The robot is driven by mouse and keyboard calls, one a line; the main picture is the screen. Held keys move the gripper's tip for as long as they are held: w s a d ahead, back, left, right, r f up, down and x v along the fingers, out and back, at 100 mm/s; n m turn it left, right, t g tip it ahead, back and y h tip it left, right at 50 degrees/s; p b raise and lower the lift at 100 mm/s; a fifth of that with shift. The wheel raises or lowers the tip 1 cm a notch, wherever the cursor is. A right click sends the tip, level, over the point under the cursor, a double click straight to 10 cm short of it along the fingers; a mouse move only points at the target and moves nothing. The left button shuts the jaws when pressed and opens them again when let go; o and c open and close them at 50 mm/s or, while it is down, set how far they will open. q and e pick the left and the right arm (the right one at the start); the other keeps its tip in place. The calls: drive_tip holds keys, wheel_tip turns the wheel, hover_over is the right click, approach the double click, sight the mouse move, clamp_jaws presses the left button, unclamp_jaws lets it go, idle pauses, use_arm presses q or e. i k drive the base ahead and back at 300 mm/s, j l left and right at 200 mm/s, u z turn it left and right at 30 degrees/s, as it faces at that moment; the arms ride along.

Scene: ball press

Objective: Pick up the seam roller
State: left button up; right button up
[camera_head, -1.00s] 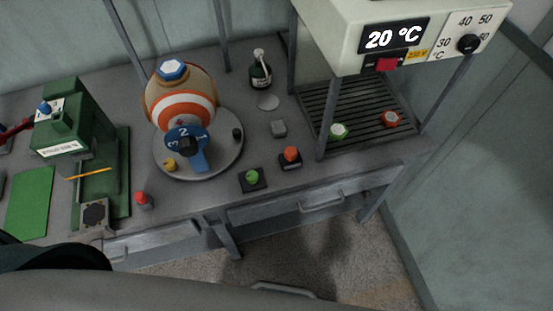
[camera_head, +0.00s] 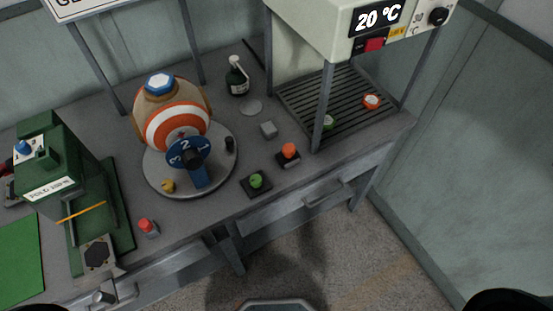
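I cannot make out a seam roller for certain in the head view. A blue numbered piece (camera_head: 187,152) stands at the turntable's front. Neither gripper's fingers show. Only dark rounded shapes, perhaps parts of my arms, cut into the bottom corners.
A green press (camera_head: 60,170) stands left on the grey bench, beside a green mat (camera_head: 20,262). A heater (camera_head: 330,28) stands over a slatted rack (camera_head: 347,88).

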sight(289, 157)
drive_tip(key=k+j, duration=0.1)
drive_tip(key=j, duration=0.3)
drive_tip(key=k+j, duration=0.1)
drive_tip(key=j, duration=0.3)
drive_tip(key=k+j+z, duration=0.1)
drive_tip(key=j, duration=0.3)
